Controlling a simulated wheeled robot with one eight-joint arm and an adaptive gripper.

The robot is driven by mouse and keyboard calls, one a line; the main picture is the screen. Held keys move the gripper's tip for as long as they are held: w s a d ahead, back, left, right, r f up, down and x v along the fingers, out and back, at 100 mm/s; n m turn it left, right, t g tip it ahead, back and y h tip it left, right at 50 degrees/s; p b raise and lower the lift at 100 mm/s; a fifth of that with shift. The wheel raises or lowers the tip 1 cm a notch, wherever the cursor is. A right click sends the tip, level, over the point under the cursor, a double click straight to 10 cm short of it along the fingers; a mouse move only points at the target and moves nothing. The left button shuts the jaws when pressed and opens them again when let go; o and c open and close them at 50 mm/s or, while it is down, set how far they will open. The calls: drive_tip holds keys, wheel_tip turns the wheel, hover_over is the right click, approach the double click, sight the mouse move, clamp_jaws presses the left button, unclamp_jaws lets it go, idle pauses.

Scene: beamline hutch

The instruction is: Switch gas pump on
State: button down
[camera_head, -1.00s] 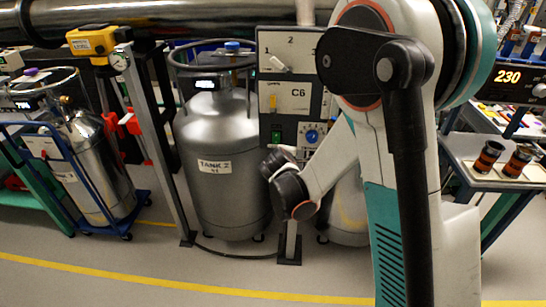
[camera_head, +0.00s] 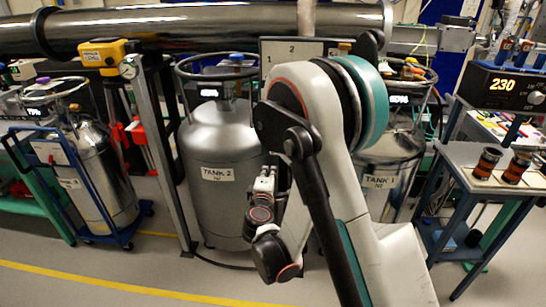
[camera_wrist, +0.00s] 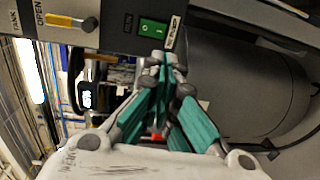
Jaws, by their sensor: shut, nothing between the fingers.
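In the wrist view, a green rocker switch (camera_wrist: 153,28) sits on a dark strip of the panel, beside a small white label that seems to read PUMP. My gripper (camera_wrist: 157,60), with teal linkages, is shut and empty. Its tips appear just below the switch in that view; I cannot tell whether they touch the panel. In the head view, my gripper (camera_head: 267,178) is partly visible in front of Tank 2. Only the top of the numbered panel (camera_head: 285,47) shows there; my arm hides the switch.
A yellow-handled valve lever (camera_wrist: 63,20) marked OPEN is on the panel's left in the wrist view. Tank 2 (camera_head: 215,140) and Tank 1 (camera_head: 385,160) stand on either side of my arm. A side table (camera_head: 470,160) is at right. A long pipe (camera_head: 200,28) crosses above.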

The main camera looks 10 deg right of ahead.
drive_tip(key=x, duration=1.4)
drive_tip(key=shift+b, duration=0.4)
